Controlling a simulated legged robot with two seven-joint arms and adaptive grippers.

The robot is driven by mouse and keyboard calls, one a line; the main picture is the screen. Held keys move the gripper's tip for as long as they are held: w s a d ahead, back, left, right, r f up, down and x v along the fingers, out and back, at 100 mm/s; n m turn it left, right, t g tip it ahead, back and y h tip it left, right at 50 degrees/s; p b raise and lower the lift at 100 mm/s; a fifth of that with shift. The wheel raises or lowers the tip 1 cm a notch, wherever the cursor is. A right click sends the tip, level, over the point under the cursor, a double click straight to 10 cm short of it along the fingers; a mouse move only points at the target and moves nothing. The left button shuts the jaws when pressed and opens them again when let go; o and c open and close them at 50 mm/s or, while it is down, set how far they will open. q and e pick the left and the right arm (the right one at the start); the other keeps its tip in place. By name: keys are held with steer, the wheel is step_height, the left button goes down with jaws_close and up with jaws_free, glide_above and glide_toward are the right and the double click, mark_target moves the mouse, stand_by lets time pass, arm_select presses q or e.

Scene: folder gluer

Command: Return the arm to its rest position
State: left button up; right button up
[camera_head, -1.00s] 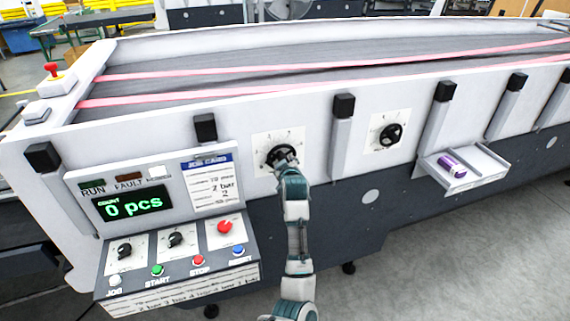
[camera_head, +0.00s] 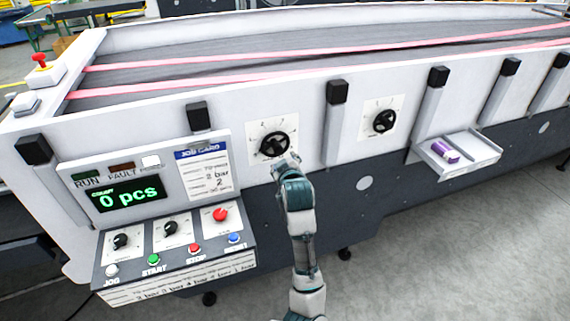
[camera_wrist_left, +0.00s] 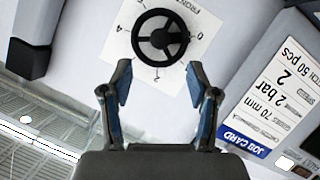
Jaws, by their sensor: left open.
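My left arm rises from the bottom of the head view, with its gripper (camera_head: 287,163) just below the black handwheel (camera_head: 275,145) on the left dial plate. In the left wrist view the gripper (camera_wrist_left: 158,78) is open, with its two blue-padded fingers apart and nothing between them. The handwheel (camera_wrist_left: 160,38) lies beyond the fingertips, apart from them. My right gripper is not in view.
The control panel (camera_head: 180,252) with knobs and buttons juts out left of my arm; its display (camera_head: 128,200) reads 0 pcs. A second handwheel (camera_head: 384,121) and a tray (camera_head: 470,160) holding a purple roll (camera_head: 446,152) are on the right. Open floor lies at lower right.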

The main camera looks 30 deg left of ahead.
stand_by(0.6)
arm_select(q)
steer(key=w+d+f+m+h, duration=0.1)
steer(key=w+d+f+m, duration=0.15)
steer(key=f, duration=0.55)
steer(key=w+d+f+m+h, duration=0.1)
steer(key=d+f+m, duration=0.2)
steer(key=f, duration=0.5)
steer(key=w+d+f+m+h, duration=0.2)
steer(key=f, duration=0.6)
steer(key=s+d+f+m+g+h, duration=0.1)
steer(key=s+d+f+m, duration=0.15)
steer(key=f, duration=0.55)
steer(key=s+d+f+m+g+h, duration=0.1)
steer(key=s+f, duration=0.3)
steer(key=f, duration=0.5)
steer(key=s+d+f+m+h, duration=0.1)
steer(key=s+d+f, duration=0.15)
steer(key=f, duration=0.55)
steer(key=s+f+m+g+h, duration=0.1)
steer(key=s+f+m+g, duration=0.15)
steer(key=s+f, duration=1.2)
steer(key=s+f+m+g+h, duration=0.1)
steer(key=s+f+g, duration=0.2)
steer(key=s+f, duration=1.15)
steer(key=s+a+g, duration=0.2)
steer(key=s, duration=1.7)
steer(key=shift+s+a+f, duration=0.25)
steer(key=shift+a+f, duration=0.05)
steer(key=shift+f, duration=0.15)
